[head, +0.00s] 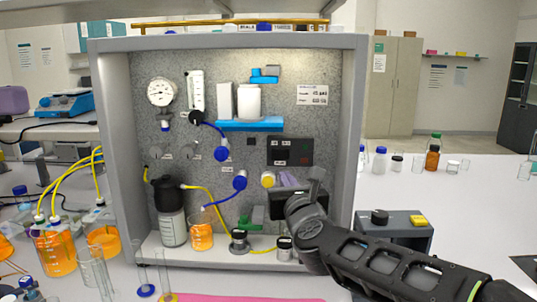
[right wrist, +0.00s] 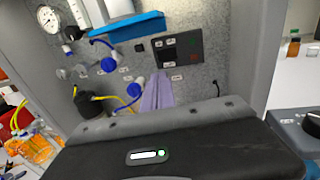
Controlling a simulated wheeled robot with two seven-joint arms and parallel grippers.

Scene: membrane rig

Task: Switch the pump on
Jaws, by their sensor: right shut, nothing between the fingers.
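A dark control panel (head: 290,151) with small labelled switches is on the grey speckled back wall of the rig. Which part is the pump switch is too small to tell. My right gripper (head: 286,179) has lavender fingers, shut together and empty, pointing at the back wall just below the panel. In the right wrist view its fingers (right wrist: 157,92) appear below the panel's left part. Contact cannot be told. My left gripper is not in view.
A blue shelf (head: 250,125) with white containers is left of the panel. Blue valves, yellow tubes, a dark-capped bottle (head: 172,222) and an orange beaker (head: 201,237) fill the left and bottom. A grey box (head: 395,228) with a black knob and yellow button stands right of the rig.

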